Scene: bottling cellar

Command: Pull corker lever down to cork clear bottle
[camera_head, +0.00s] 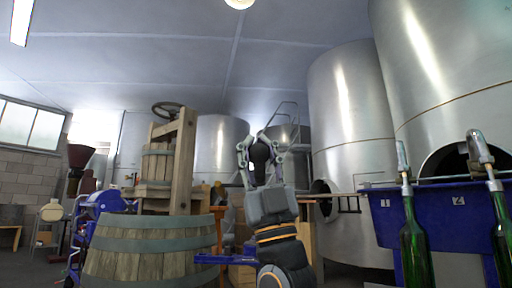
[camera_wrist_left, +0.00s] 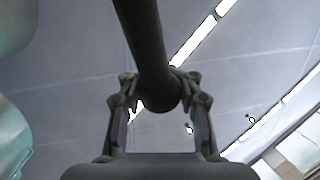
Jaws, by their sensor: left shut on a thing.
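My left gripper (camera_head: 261,150) is raised in the middle of the head view, its fingers pointing up. It is shut on the dark end of the corker lever (camera_head: 260,154). In the left wrist view, the lever (camera_wrist_left: 145,40) is a thick dark rod coming from the top, its rounded end between the fingers of my left gripper (camera_wrist_left: 161,104). The corker's body is not clearly seen; my arm covers much of that area. I cannot make out a clear bottle. My right gripper is not in view.
Two green bottles (camera_head: 415,245) hang under spouts at a blue filler trough (camera_head: 384,218) on the right. A wooden barrel (camera_head: 150,258) and a basket press (camera_head: 183,160) stand on the left. Large steel tanks (camera_head: 350,100) rise behind.

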